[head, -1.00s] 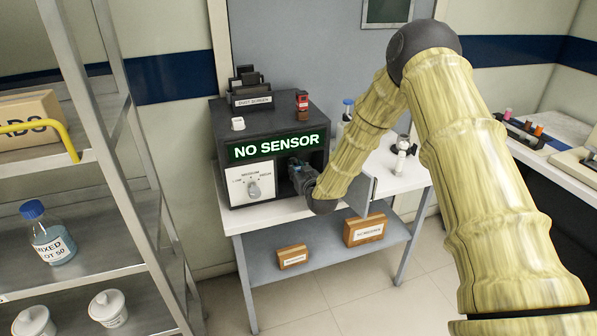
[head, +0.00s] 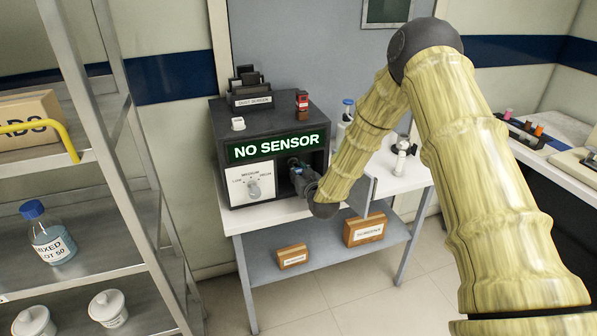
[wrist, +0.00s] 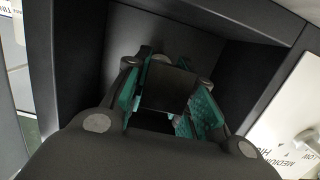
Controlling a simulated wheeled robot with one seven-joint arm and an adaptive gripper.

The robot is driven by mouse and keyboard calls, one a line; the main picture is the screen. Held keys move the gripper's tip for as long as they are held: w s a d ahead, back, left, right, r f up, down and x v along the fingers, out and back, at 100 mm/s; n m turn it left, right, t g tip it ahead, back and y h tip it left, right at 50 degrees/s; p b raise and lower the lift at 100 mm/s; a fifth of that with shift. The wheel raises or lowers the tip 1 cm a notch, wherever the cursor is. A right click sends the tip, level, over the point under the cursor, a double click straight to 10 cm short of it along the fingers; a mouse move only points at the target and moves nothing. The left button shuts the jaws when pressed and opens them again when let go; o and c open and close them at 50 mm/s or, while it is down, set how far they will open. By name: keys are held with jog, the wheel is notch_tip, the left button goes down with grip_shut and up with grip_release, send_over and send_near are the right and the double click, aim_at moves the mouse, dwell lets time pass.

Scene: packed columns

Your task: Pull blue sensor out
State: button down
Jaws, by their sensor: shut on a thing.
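The dark instrument box (head: 222,150) stands on the white table, with a lit green "NO SENSOR" display (head: 276,147). My gripper (head: 298,172) is at the open bay below the display, at the right of the box front. A small bluish patch shows at its tip, where the blue sensor is mostly hidden. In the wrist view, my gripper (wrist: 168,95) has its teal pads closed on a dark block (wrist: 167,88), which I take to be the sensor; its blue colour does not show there. Dark bay walls surround the fingers.
A white dial panel (head: 252,185) is left of the bay. A dust screen rack (head: 250,95), a red item (head: 302,102) and a white item (head: 238,124) sit on top. A metal shelf (head: 110,150) stands left. Bottles stand right of the box.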

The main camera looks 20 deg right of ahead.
jog(key=shift+s+d+f, duration=0.1)
jog(key=shift+s+f, duration=0.05)
jog(key=shift+s, duration=1.1)
jog(key=shift+s+f, duration=0.2)
jog(key=shift+s, duration=1)
jog(key=shift+s+d+f, duration=0.1)
jog(key=shift+s+f, duration=0.05)
jog(key=shift+s, duration=1.1)
